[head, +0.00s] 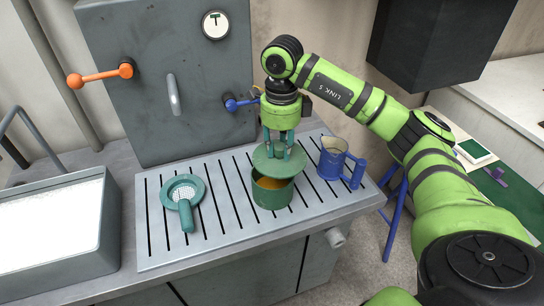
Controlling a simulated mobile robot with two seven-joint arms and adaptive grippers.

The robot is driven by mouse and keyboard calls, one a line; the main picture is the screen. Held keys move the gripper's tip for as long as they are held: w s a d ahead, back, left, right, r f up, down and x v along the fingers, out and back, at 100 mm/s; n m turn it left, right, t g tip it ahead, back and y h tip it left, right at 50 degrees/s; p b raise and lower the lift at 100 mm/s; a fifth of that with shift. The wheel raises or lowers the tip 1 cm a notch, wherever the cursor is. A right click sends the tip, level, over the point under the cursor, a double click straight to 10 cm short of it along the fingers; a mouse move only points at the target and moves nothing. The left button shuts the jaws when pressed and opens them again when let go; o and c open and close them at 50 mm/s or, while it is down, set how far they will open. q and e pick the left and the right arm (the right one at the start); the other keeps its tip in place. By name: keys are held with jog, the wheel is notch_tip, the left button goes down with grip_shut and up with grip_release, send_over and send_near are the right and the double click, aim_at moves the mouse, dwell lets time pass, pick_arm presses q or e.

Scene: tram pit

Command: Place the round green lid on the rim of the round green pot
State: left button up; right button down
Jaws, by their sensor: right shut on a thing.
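The round green pot (271,197) stands upright on the slatted metal rack, with something orange-brown inside. The round green lid (266,164) is over the pot's back part, and the front of the opening shows below it. I cannot tell whether the lid touches the rim. My right gripper (279,151) points down from above and is shut on the lid at its top. The part it grips is hidden by the fingers. My left gripper is not in view.
A blue jug (332,160) stands close to the right of the pot. A green strainer (184,193) lies to the left on the slatted rack (225,215). A sink with white foam (50,225) is at far left. A grey panel with orange and blue levers stands behind.

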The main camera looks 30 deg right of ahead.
aim_at(273, 162)
jog(key=shift+w+a+f, duration=0.4)
jog(key=shift+a, duration=0.3)
jog(key=shift+f+p, duration=0.4)
notch_tip(273, 162, down, 4)
jog(key=shift+w+r+p, duration=0.1)
jog(key=shift+r+p, duration=0.15)
jog(key=shift+p, duration=0.4)
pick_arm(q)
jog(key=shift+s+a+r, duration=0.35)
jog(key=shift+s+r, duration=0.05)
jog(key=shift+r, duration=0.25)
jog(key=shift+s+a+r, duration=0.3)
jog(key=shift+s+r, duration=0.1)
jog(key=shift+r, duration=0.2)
pick_arm(e)
jog(key=shift+f, duration=0.1)
jog(key=c, duration=1.4)
grip_release()
jog(key=shift+f, duration=0.1)
jog(key=o, duration=0.4)
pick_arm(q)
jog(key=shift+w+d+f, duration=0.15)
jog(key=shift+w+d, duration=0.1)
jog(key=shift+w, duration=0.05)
pick_arm(e)
jog(key=shift+o, duration=0.2)
